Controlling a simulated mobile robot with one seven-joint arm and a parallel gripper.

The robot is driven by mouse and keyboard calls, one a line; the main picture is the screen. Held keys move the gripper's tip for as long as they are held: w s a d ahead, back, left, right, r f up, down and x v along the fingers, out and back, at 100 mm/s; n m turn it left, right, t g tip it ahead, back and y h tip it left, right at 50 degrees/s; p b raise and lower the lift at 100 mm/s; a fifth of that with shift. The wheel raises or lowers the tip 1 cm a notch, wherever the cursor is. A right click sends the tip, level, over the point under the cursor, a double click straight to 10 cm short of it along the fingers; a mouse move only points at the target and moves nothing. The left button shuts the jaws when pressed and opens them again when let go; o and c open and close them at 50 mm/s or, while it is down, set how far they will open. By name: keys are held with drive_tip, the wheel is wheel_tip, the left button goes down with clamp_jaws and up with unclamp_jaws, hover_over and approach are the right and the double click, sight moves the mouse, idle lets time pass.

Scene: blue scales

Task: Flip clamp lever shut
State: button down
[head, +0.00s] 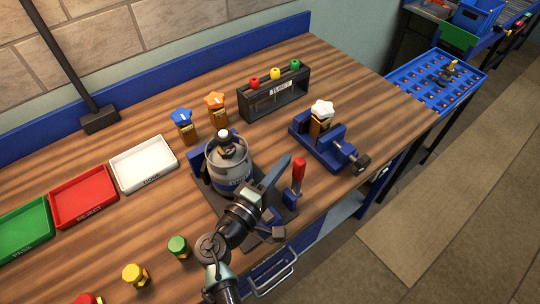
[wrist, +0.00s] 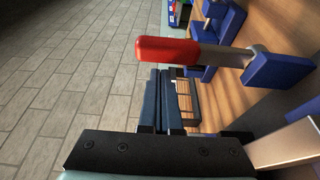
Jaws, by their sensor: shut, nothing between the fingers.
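The clamp lever has a red handle (head: 299,168) on a metal rod. It stands roughly upright at the right side of a dark base plate, beside a grey canister (head: 231,176). In the wrist view the red handle (wrist: 166,50) and its blue pivot block (wrist: 280,72) show large, with the handle just beyond my fingertips. My gripper (head: 287,158) is shut and empty, its blue fingers left of the handle in the head view. The fingers also show in the wrist view (wrist: 160,74). I cannot tell whether they touch the handle.
A blue vise (head: 335,151) holds a white-knobbed part to the right. A black rack (head: 275,94) with three coloured knobs stands behind. White (head: 144,164), red (head: 84,196) and green (head: 24,229) trays lie left. The table's right edge is near the clamp.

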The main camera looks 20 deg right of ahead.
drive_tip(key=shift+s+d, duration=0.15)
drive_tip(key=shift+s, duration=0.2)
drive_tip(key=shift+f+b, duration=0.15)
drive_tip(key=shift+b, duration=0.25)
